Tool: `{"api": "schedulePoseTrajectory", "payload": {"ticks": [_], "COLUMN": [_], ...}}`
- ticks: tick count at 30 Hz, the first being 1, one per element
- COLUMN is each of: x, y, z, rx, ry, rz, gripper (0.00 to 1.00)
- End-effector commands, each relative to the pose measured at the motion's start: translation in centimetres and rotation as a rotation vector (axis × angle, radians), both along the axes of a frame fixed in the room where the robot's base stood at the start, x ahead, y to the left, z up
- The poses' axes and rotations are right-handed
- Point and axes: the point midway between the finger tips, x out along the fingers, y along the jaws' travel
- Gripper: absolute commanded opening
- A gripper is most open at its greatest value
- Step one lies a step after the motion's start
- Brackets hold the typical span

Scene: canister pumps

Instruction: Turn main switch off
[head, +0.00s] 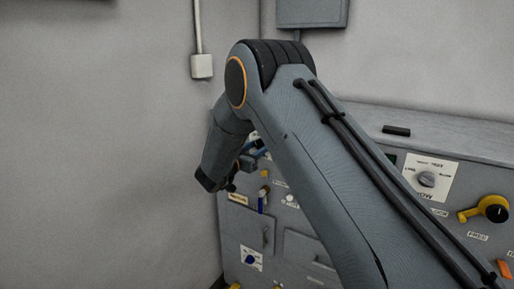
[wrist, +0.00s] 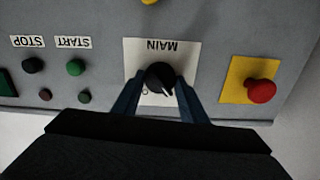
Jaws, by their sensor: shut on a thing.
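The main switch (wrist: 160,75) is a dark rotary knob on a white plate (wrist: 137,52) marked MAIN, seen upside down in the wrist view. My gripper (wrist: 160,88) has its two blue fingers on either side of the knob, shut on it. The knob's pointer direction is hard to read between the fingers. In the head view my arm reaches down to the left end of the panel, and the main switch is hidden behind it.
In the wrist view a red mushroom button (wrist: 261,90) on a yellow plate (wrist: 238,72) stands right of the switch. Green START (wrist: 75,68) and dark STOP (wrist: 33,66) buttons are to the left. In the head view a yellow-handled knob (head: 490,209) protrudes at the right.

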Motion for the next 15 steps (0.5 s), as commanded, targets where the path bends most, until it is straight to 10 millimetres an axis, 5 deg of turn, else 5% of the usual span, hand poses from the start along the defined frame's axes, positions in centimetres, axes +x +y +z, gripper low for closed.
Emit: {"api": "schedulePoseTrajectory", "payload": {"ticks": [15], "x": [-0.02], "y": [0.04], "z": [-0.07], "rx": [-0.084], "ry": [0.057], "rz": [0.001], "gripper": [0.17]}}
